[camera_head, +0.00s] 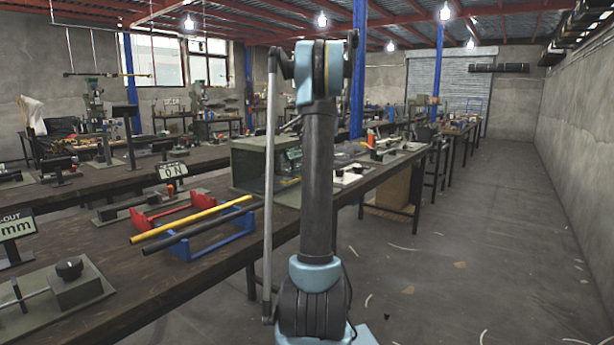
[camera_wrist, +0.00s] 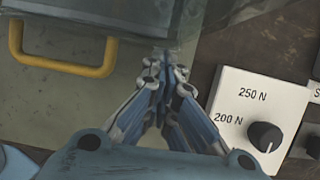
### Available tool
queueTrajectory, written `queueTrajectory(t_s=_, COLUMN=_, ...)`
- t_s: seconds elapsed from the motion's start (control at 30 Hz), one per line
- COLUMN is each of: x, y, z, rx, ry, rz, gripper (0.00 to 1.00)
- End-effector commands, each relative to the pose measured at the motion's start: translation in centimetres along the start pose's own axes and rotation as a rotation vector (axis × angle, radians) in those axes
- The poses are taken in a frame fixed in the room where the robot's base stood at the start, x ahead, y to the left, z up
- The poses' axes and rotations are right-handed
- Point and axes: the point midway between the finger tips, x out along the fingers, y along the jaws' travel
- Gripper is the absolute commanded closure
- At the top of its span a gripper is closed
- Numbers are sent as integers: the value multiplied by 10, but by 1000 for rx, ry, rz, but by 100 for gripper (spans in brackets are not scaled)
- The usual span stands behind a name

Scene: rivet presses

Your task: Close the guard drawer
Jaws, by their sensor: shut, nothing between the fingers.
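The guard drawer (camera_wrist: 95,15) shows at the top left of the wrist view as a grey, glassy box, cut off by the frame. Its yellow handle (camera_wrist: 62,66) sticks out from its front edge. My gripper (camera_wrist: 166,65) is shut and empty, with its tips close to the drawer's front, right of the handle. I cannot tell whether the tips touch the drawer. In the head view a green-grey housing (camera_head: 253,165) stands on the bench, partly hidden behind my arm; the handle and gripper do not show there.
A white panel (camera_wrist: 240,95) marked 250 N and 200 N, with a black knob (camera_wrist: 265,137), lies right of my gripper. On the bench (camera_head: 215,290) a blue rack (camera_head: 215,240) holds a yellow and a black bar.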

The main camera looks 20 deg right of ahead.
Motion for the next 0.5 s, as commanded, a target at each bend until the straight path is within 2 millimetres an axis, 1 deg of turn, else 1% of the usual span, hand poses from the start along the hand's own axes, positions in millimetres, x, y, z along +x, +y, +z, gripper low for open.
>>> queueTrajectory(t_s=0.03, x=1, y=0, z=5, rx=-2, ry=-8, rz=0, gripper=100)
queueTrajectory(t_s=0.27, x=0, y=0, z=3, rx=-3, ry=-10, rz=1, gripper=100)
queueTrajectory(t_s=0.37, x=-4, y=-2, z=-7, rx=-2, ry=-7, rz=0, gripper=100)
queueTrajectory(t_s=0.5, x=-11, y=-6, z=-27, rx=1, ry=-3, rz=0, gripper=100)
